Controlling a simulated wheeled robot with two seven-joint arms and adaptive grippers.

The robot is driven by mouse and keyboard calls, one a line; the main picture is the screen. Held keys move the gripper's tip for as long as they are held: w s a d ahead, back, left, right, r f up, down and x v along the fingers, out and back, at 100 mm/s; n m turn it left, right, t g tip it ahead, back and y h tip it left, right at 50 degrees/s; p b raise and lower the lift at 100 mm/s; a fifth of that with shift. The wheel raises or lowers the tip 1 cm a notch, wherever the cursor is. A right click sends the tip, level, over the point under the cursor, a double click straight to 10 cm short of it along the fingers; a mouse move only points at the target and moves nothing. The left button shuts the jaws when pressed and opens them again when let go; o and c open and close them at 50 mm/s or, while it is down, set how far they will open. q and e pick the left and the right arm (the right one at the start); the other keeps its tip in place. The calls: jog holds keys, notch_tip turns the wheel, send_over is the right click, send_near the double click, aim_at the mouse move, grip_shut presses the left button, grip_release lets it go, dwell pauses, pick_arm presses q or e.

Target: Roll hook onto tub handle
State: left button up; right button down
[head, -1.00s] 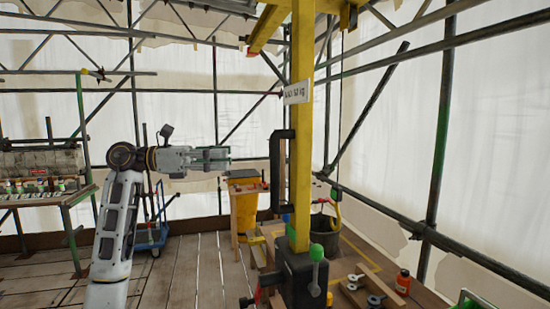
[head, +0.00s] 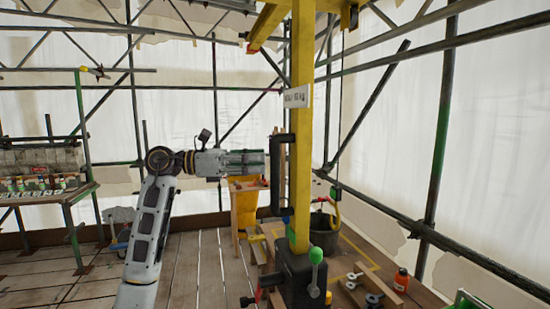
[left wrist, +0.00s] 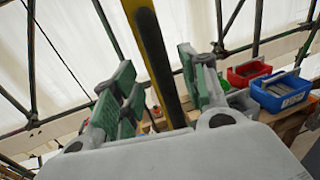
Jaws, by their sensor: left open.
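A dark tub (head: 324,226) stands on the planks behind the yellow post (head: 302,120). A small block with green and red parts (head: 336,193) hangs just above it, with a yellow curved piece (head: 337,212) below that looks like the hook. I cannot tell whether it touches the tub's handle, which I cannot make out. My left gripper (head: 264,163) is open beside the black upright handle (head: 275,182) on the post. In the left wrist view, the black handle (left wrist: 157,50) shows between the spread green-padded fingers (left wrist: 155,75). My right gripper is out of view.
A yellow bin (head: 244,215) stands behind my gripper. Red (left wrist: 249,73) and blue (left wrist: 283,91) bins show in the left wrist view. Plank floor is open at left.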

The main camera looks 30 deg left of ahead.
aim_at(275, 161)
pick_arm(q)
jog(key=p+x, duration=0.1)
jog(key=x, duration=0.3)
jog(key=shift+w+d, duration=0.2)
jog(key=shift+d, duration=0.05)
jog(key=shift+w+d, duration=0.15)
jog(key=shift+d, duration=0.05)
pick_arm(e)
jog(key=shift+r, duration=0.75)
pick_arm(q)
jog(key=c, duration=0.8)
grip_shut()
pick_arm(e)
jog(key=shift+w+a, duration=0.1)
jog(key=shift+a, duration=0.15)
